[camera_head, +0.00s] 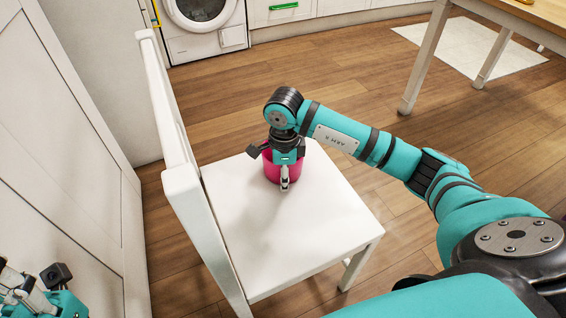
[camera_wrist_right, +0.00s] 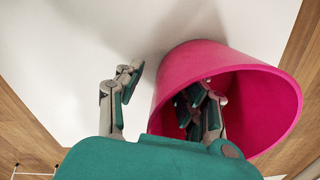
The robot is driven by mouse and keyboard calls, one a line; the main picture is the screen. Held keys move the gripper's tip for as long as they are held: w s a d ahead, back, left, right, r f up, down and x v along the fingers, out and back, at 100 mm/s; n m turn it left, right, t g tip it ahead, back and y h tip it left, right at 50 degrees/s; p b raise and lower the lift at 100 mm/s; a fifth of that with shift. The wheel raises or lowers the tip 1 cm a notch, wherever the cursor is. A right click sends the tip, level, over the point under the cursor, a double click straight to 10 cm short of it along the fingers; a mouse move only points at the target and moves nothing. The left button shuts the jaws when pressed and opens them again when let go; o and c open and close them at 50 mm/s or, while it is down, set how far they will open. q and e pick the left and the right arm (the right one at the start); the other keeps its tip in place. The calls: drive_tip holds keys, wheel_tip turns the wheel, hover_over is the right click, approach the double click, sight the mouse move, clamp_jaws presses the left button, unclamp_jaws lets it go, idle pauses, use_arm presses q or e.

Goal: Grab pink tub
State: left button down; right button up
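The pink tub (camera_head: 271,172) stands on the seat of a white chair (camera_head: 240,215), largely covered by my right gripper (camera_head: 285,178) in the head view. In the right wrist view the tub (camera_wrist_right: 172,82) shows its open mouth. My right gripper (camera_wrist_right: 160,92) straddles the tub's wall, with one finger outside and the other inside. A gap shows between the outer finger and the wall, so it is open. My left gripper (camera_head: 28,290) is at the bottom left corner, partly cut off, and its opening is unclear.
The chair's backrest (camera_head: 175,130) rises just left of the tub. A white panelled front (camera_head: 60,150) stands further left. A washing machine (camera_head: 205,25) is at the back, and a wooden table (camera_head: 530,12) at the upper right. The wooden floor between is clear.

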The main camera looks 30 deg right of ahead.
clamp_jaws()
drive_tip(key=shift+r, duration=0.1)
idle(0.4)
